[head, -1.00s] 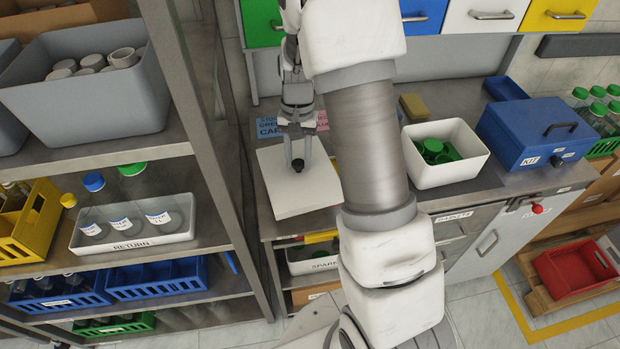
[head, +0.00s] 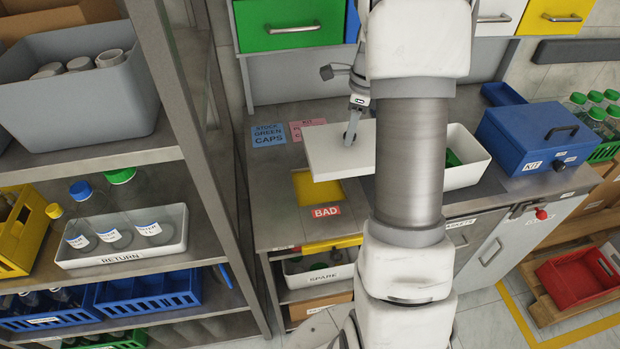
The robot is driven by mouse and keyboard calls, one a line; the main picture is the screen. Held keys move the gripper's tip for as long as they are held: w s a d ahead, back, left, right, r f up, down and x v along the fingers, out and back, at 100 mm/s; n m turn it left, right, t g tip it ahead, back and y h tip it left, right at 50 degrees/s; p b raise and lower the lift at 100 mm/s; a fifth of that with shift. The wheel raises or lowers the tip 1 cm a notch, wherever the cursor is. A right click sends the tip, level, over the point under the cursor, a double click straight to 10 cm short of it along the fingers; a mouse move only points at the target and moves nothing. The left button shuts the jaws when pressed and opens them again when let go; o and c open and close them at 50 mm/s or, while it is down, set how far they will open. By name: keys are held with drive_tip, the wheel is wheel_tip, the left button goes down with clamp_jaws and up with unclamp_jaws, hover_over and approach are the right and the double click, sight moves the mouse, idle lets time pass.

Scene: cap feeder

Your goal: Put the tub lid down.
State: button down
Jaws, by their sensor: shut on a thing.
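The tub lid (head: 322,158) is a flat white slab, seen over the bench left of my arm. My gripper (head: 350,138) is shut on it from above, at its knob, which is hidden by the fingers. The lid covers the back part of a yellow square (head: 316,190) on the bench. It looks raised, but I cannot tell how far it is above the bench. The white tub (head: 474,165) stands to the right, open, with green caps (head: 452,159) in it. My arm hides its left part and the lid's right end.
A red BAD label (head: 326,211) lies in front of the yellow square. Blue (head: 268,135) and pink (head: 308,129) labels lie behind it. A blue kit box (head: 535,135) stands right of the tub. A shelf rack (head: 185,110) stands at the left. The bench's left front is clear.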

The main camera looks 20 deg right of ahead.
sight(311, 152)
drive_tip(key=a+f, duration=0.2)
drive_tip(key=a, duration=0.1)
drive_tip(key=a+f, duration=0.2)
drive_tip(key=a, duration=0.1)
drive_tip(key=w+a+f, duration=0.1)
drive_tip(key=a+f, duration=0.1)
drive_tip(key=a, duration=0.2)
drive_tip(key=shift+f, duration=2)
drive_tip(key=shift+f+b, duration=0.35)
drive_tip(key=shift+f, duration=0.1)
drive_tip(key=c, duration=0.5)
unclamp_jaws()
